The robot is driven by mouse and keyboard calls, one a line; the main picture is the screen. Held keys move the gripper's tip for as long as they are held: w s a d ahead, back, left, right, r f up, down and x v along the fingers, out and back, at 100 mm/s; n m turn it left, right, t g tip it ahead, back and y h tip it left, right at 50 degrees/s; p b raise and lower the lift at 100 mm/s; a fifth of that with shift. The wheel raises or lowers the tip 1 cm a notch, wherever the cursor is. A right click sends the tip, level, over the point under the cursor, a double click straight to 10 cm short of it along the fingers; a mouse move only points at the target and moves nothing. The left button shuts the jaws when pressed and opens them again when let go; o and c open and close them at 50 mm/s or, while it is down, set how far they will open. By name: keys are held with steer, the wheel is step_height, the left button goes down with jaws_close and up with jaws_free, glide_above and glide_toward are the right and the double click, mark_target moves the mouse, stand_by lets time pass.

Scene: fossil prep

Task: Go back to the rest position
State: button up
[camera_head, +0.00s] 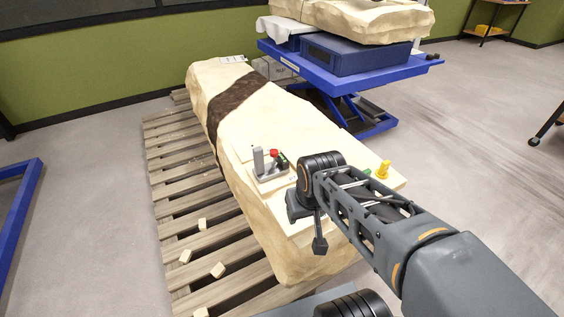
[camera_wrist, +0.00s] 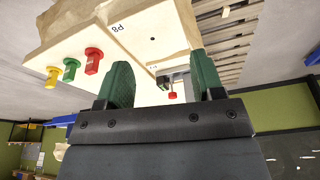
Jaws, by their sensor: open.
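My gripper (camera_wrist: 163,76) is open, with two green fingers spread apart and nothing between them. In the head view, my arm reaches in from the lower right over the near end of the long cream jacketed block; the fingers are not clear there. The yellow peg (camera_head: 383,169) also shows in the head view, right of my arm.
A slatted pallet (camera_head: 170,165) lies beneath, with several small cream blocks. A blue lift table (camera_head: 340,80) stands behind.

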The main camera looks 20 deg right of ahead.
step_height(320, 180, up, 16)
steer(key=p, duration=1.4)
steer(key=shift+s+a+t, duration=0.2)
steer(key=shift+a+t, duration=0.1)
steer(key=shift+a, duration=0.05)
steer(key=shift+f, duration=0.1)
